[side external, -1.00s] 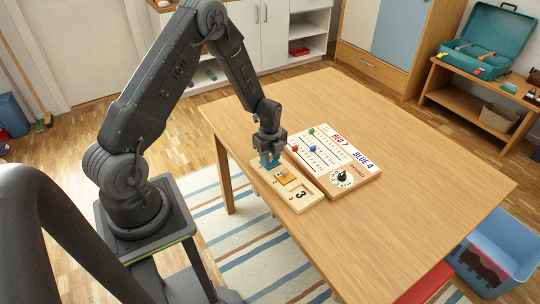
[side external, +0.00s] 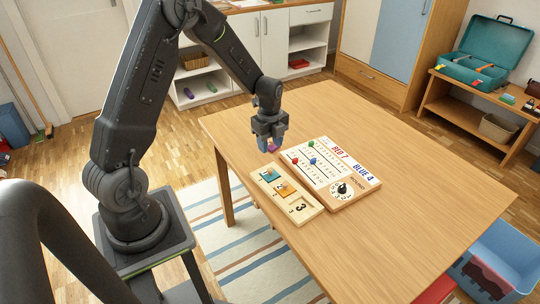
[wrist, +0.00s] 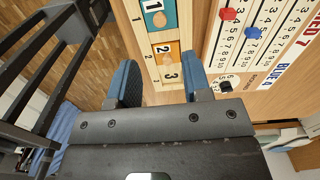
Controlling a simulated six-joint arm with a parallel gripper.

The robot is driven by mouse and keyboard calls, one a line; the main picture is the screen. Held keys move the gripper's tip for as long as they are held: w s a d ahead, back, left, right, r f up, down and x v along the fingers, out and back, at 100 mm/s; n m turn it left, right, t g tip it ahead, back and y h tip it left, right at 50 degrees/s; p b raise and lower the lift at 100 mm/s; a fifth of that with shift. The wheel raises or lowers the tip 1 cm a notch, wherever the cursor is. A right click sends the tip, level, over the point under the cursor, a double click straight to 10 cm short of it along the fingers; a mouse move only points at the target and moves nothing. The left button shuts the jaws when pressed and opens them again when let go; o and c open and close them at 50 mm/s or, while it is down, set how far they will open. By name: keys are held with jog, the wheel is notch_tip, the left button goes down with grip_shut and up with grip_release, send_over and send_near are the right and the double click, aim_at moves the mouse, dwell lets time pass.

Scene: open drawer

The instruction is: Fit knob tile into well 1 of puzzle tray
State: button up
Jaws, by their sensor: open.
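The wooden puzzle tray (side external: 313,215) lies on the table. The teal knob tile marked 1 (side external: 268,174) lies in the tray's far-end well, looking flat and square to it. It also shows at the top of the wrist view (wrist: 159,14), with its round knob in the middle. The orange tile marked 2 (side external: 288,191) lies in the middle well. The near-end section shows a dark 3 (side external: 301,208). My gripper (side external: 270,149) is above the table beyond the teal tile, clear of the tray. Its blue fingers are apart with no tile between them (wrist: 160,88).
A scoreboard (side external: 330,160) with red, blue and green pegs and a dial lies just right of the tray. The table's right and near parts are clear. A blue bin (side external: 500,250) stands on the floor at right.

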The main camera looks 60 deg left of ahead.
jog(key=s+d+r+n+t, duration=0.1)
jog(key=s+d+r+n, duration=0.2)
jog(key=r, duration=0.4)
jog(key=s+d+r+n+t, duration=0.1)
jog(key=s+d+r+n, duration=0.15)
jog(key=d+r, duration=0.4)
jog(key=s+d+r+n+t, duration=0.1)
jog(key=s+d+r+n, duration=0.2)
jog(key=s, duration=0.4)
jog(key=s+d+r+n+t, duration=0.2)
jog(key=s+d+r+n, duration=0.2)
jog(key=s+r+n, duration=0.2)
jog(key=shift+s+d+r+n+t, duration=0.15)
jog(key=shift+s+d+n+t, duration=0.3)
jog(key=shift+n, duration=0.8)
